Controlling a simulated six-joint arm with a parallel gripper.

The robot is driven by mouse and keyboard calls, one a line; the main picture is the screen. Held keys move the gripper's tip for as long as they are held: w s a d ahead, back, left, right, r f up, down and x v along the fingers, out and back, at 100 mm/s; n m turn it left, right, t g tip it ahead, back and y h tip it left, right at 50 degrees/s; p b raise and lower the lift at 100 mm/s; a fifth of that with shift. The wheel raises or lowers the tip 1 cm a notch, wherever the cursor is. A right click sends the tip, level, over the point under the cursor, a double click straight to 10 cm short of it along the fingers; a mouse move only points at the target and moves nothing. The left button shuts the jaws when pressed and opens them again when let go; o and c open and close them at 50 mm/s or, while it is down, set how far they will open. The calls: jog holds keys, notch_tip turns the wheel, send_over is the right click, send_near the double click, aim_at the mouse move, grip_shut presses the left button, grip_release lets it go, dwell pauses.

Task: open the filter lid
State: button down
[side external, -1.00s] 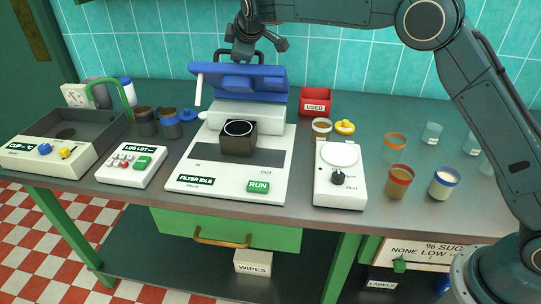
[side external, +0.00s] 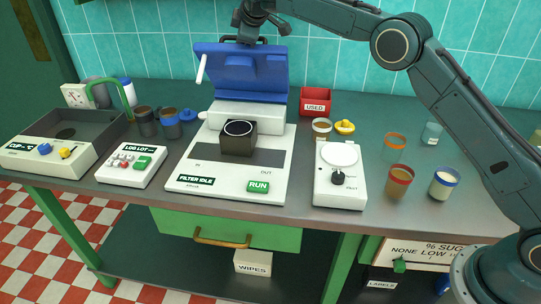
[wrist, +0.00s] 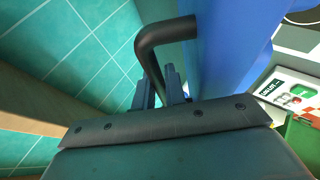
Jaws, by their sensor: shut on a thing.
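The filter machine (side external: 215,184) is a white unit labelled FILTER IDLE, with a green RUN button and a dark square cup (side external: 238,138) on its deck. Its blue lid (side external: 243,72) stands raised, close to upright, at the back of the machine, with its underside facing the side camera. A white lever (side external: 201,69) sticks out at the lid's left edge. My gripper (side external: 247,32) is at the lid's top edge, partly hidden behind it. In the wrist view, my gripper (wrist: 170,90) is shut on the black lid handle (wrist: 150,50), beside the blue lid (wrist: 230,70).
A grey sink (side external: 60,140) and a LOG LOT button box (side external: 132,165) stand left. A white scale (side external: 340,180), several cups and a red USED bin (side external: 316,101) stand right. The tiled wall (side external: 345,60) is close behind the lid.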

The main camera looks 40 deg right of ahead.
jog(key=shift+r, duration=0.1)
jog(key=c, duration=1.7)
grip_release()
jog(key=shift+c, duration=0.2)
jog(key=shift+s, duration=0.1)
jog(key=v, duration=1.3)
jog(key=shift+s+r, duration=0.2)
jog(key=shift+r, duration=0.05)
jog(key=shift+a, duration=0.15)
